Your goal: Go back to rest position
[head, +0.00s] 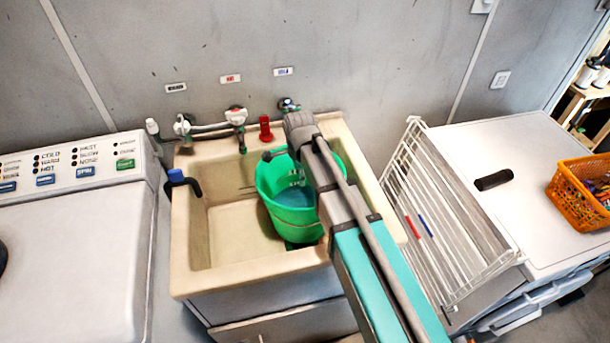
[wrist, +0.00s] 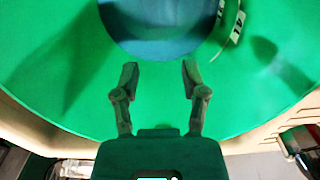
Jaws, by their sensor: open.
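My gripper (wrist: 160,73) is open in the wrist view, with nothing between its two fingers. It is over the green bucket (wrist: 60,70), whose inside fills most of that view. The bucket (head: 282,229) stands in the beige sink (head: 185,240) and holds blue liquid (head: 295,197). The liquid also shows beyond my fingertips in the wrist view (wrist: 155,40). My arm (head: 350,215) reaches from the lower right of the head view up to the back of the sink and covers part of the bucket. The gripper's fingers are hard to make out in the head view.
Taps (head: 237,117) and a red object (head: 265,128) are at the sink's back edge. A blue-topped dark spout (head: 180,180) is on its left rim. A white wire rack (head: 440,220) stands right of my arm. A washer (head: 75,250) is left; an orange basket (head: 575,205) is far right.

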